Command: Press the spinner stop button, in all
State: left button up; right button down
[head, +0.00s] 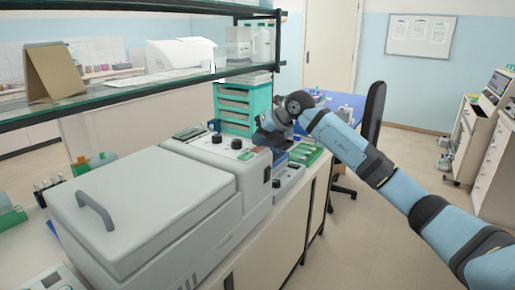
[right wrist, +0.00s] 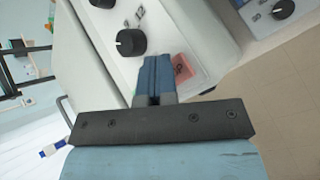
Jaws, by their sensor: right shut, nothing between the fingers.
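The spinner (head: 140,205) is a large grey box with a lid and handle, on the bench at the left. Its control panel (head: 215,149) has dark knobs, a green patch and a red patch (head: 258,150), which looks like the stop button. The red patch also shows in the right wrist view (right wrist: 184,67), just right of my right gripper (right wrist: 156,60). The blue fingers are shut and empty, over the panel beside a black knob (right wrist: 130,42). They partly hide the panel; I cannot tell whether they touch it. In the head view my right gripper (head: 265,137) is at the panel's far right end. My left gripper is not in view.
A glass shelf (head: 180,85) overhangs the bench at the left and back. A green drawer stack (head: 235,105) stands behind the panel. A smaller device with a knob (head: 289,178) sits right of the spinner.

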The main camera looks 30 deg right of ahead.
jog(key=shift+r+p, duration=0.6)
jog(key=shift+r, duration=0.15)
jog(key=shift+r+p, duration=0.45)
jog(key=shift+r, duration=0.15)
notch_tip(320, 180, up, 3)
jog(key=shift+r+p, duration=0.2)
jog(key=shift+p, duration=1)
jog(key=shift+r, duration=0.25)
jog(key=shift+f, duration=0.1)
